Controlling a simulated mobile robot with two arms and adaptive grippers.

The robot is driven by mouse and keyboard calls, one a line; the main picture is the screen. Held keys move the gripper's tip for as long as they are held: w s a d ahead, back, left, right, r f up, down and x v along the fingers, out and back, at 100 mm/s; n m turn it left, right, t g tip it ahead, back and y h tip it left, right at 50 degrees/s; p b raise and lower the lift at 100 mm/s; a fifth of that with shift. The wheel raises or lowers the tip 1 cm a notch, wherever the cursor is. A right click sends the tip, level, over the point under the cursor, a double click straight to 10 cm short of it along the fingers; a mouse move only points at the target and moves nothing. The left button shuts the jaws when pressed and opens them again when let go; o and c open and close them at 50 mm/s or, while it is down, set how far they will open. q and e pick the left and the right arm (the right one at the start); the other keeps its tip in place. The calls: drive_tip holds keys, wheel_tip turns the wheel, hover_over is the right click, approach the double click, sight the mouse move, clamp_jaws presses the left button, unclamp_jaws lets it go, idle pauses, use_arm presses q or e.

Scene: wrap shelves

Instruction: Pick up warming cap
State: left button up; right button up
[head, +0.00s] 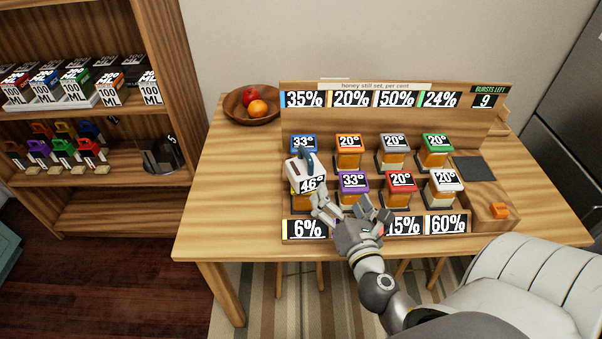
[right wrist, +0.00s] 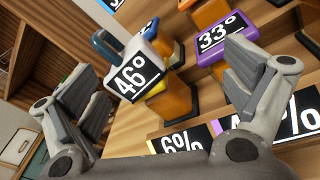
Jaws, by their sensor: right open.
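The warming cap (head: 301,167) is white with a dark blue handle and a 46° label. It sits over a honey jar at the front left of the wooden stand, and a little yellow shows beneath it. In the right wrist view the cap (right wrist: 133,72) is left of centre, beyond the fingertips. My right gripper (head: 343,208) is open and empty, just in front and to the right of the cap's jar. Its fingers (right wrist: 175,90) stand wide apart at either side of the wrist view. My left gripper is not in view.
A purple-lidded jar (head: 354,186) stands close to the right of the capped jar. Several other jars fill the stand (head: 400,122). A dark pad (head: 474,168) and an orange block (head: 499,211) are at right. A fruit bowl (head: 240,113) stands back left.

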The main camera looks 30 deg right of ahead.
sight(306, 169)
drive_tip(key=w+n+y, duration=0.1)
drive_tip(key=n, duration=0.1)
drive_tip(key=w+a+n+t+y+p, duration=0.1)
drive_tip(key=w+n, duration=0.1)
drive_tip(key=n, duration=0.1)
drive_tip(key=w+a+n+p, duration=0.1)
drive_tip(key=w+n, duration=0.1)
drive_tip(key=n, duration=0.1)
drive_tip(key=shift+w+a+r+y, duration=0.1)
drive_tip(key=shift+w+r+y, duration=0.15)
drive_tip(key=shift+y, duration=0.15)
drive_tip(key=shift+w+d+f+p, duration=0.15)
drive_tip(key=shift+w+p, duration=0.3)
drive_tip(key=shift+w, duration=1.1)
drive_tip(key=shift+w+d+f+p, duration=0.1)
drive_tip(key=shift+w+p, duration=0.3)
drive_tip(key=shift+w, duration=1.15)
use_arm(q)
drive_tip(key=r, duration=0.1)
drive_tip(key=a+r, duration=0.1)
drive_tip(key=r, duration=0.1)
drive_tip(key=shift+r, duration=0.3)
use_arm(e)
drive_tip(key=c, duration=1.4)
drive_tip(key=shift+r, duration=0.1)
drive_tip(key=shift+c, duration=0.6)
